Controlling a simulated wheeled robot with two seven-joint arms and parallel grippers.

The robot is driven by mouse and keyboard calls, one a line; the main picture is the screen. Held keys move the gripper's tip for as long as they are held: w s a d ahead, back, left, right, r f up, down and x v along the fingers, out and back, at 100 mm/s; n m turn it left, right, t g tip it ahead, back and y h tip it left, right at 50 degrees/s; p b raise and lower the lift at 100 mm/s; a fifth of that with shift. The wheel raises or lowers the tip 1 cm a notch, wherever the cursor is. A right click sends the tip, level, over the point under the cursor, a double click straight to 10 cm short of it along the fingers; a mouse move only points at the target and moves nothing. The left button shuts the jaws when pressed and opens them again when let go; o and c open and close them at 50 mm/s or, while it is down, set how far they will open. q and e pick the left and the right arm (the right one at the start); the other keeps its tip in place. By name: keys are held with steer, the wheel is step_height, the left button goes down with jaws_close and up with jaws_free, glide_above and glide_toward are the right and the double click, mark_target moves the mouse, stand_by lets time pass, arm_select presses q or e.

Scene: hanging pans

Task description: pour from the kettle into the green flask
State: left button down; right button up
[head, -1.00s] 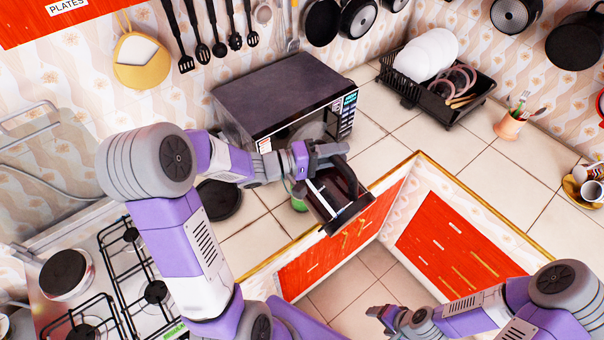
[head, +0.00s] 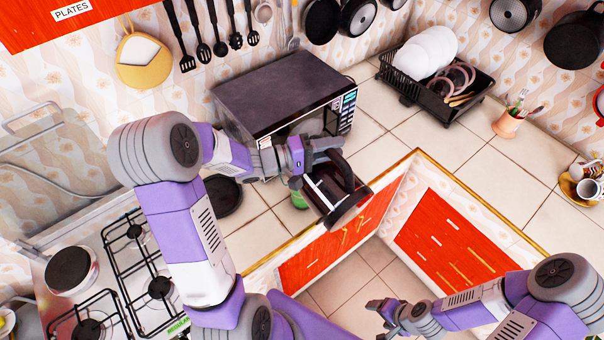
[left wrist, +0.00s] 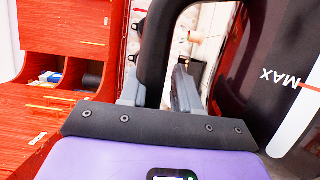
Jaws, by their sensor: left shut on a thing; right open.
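The kettle (head: 335,205) is dark and glossy with a white level strip and a black handle. It hangs tilted in the air by the counter's front edge, in front of the microwave. My left gripper (head: 322,150) is shut on its handle; in the left wrist view the black handle (left wrist: 153,45) passes between the fingers, and the kettle body (left wrist: 275,75) marked MAX is at right. My right gripper (head: 378,308) is open and empty, low at right.
A black microwave (head: 285,90) stands behind the kettle. A dark round plate (head: 222,195) lies left of the flask. A gas stove (head: 110,260) is at left. A black dish rack (head: 440,95) is at the back right. The counter right of the microwave is largely clear.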

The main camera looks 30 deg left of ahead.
arm_select(q)
steer(key=shift+w+a+r+n+p, duration=0.25)
steer(key=shift+a+r+n+p, duration=0.25)
steer(key=shift+p, duration=0.45)
stand_by(1.3)
